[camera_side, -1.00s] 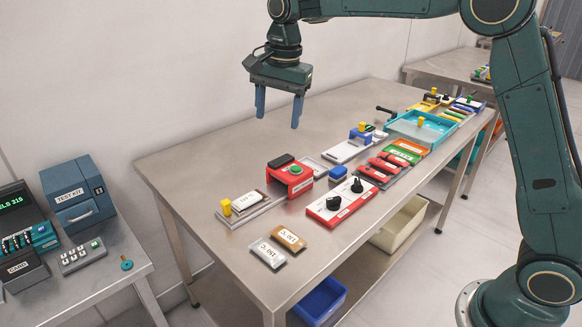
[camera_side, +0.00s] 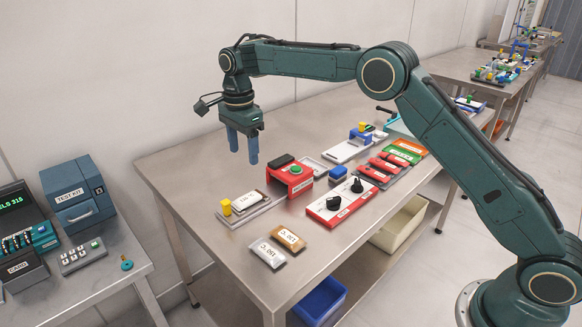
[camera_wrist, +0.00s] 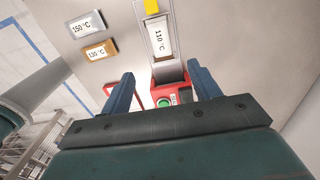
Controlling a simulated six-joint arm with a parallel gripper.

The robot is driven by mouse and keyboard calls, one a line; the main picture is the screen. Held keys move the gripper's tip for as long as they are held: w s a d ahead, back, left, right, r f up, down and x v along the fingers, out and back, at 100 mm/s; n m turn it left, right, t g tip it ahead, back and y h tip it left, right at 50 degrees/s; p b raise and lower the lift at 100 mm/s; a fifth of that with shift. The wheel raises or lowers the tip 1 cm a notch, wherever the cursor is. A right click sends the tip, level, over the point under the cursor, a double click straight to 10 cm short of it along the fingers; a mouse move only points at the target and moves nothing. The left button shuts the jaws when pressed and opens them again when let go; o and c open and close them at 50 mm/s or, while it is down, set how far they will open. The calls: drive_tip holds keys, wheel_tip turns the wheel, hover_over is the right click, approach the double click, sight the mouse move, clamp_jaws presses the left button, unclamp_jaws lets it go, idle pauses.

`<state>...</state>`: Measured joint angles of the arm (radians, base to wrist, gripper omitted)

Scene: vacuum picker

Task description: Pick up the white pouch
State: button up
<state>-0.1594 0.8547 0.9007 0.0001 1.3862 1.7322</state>
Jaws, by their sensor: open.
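A white pouch marked 150 °C (camera_side: 267,252) lies flat at the table's near left edge; it also shows at the upper left of the wrist view (camera_wrist: 87,24). A brown pouch marked 130 °C (camera_side: 288,239) lies close beside it, and in the wrist view (camera_wrist: 99,51). Another white-labelled pouch marked 110 °C (camera_side: 250,200) rests on a grey holder with a yellow knob; it also shows in the wrist view (camera_wrist: 161,38). My gripper (camera_side: 244,156) is open, empty and pointing down, well above the table, behind the pouches; its fingers frame the wrist view (camera_wrist: 162,76).
A red box with a green button (camera_side: 292,178) stands right of the holder (camera_side: 251,212). The table (camera_side: 185,160) is bare at the back left.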

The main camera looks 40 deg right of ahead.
hover_over(248, 197)
drive_tip(key=shift+s+f, duration=0.1)
drive_tip(key=shift+f, duration=4.1)
drive_tip(key=shift+f, duration=2.6)
drive_tip(key=c, duration=1.1)
